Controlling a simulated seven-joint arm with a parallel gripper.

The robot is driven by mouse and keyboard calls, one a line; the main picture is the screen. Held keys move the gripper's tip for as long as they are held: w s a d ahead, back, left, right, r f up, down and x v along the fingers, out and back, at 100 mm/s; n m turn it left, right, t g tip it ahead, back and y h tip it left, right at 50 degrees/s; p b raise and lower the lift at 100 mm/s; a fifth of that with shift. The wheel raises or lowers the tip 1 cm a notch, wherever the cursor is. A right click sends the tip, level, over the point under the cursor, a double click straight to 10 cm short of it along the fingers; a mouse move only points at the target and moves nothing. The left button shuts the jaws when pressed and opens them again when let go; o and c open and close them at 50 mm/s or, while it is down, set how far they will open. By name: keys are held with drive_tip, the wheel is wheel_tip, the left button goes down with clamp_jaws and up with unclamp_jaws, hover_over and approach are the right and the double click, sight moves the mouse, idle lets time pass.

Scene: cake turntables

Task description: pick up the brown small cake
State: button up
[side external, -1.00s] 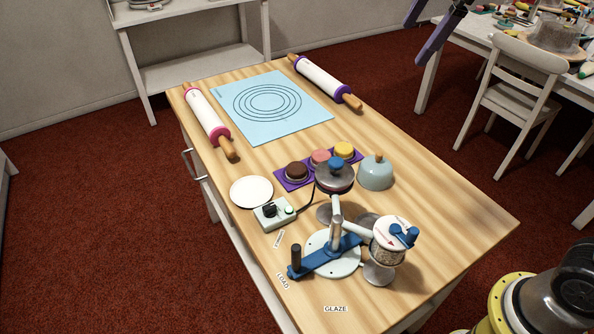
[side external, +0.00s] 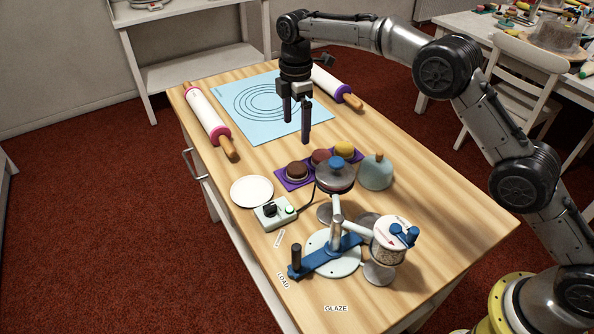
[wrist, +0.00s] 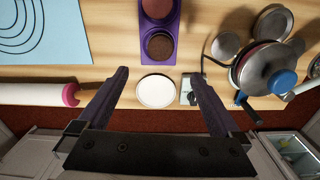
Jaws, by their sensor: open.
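The brown small cake (side external: 297,170) is a round dark-topped cake on the left end of a purple tray (side external: 283,184). A pink cake (side external: 320,157) and a yellow cake (side external: 344,149) stand beside it on the same tray. In the wrist view the brown cake (wrist: 159,45) lies beyond the fingertips, at the upper middle, with the pink cake (wrist: 156,8) above it. My gripper (side external: 297,142) is open and empty, pointing down above the table behind the tray. Its two fingers also show in the wrist view (wrist: 160,78), spread wide apart.
A white plate (side external: 252,191) and a small control box (side external: 275,213) lie left of a turntable device with a blue arm (side external: 325,258). A pale blue dome (side external: 376,173) stands right of the tray. Rolling pins (side external: 208,120) and a blue mat (side external: 240,120) lie at the back.

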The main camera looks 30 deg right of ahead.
sight(296, 167)
wheel_tip(296, 167, down, 13)
drive_tip(key=shift+f, duration=0.15)
drive_tip(key=c, duration=1.3)
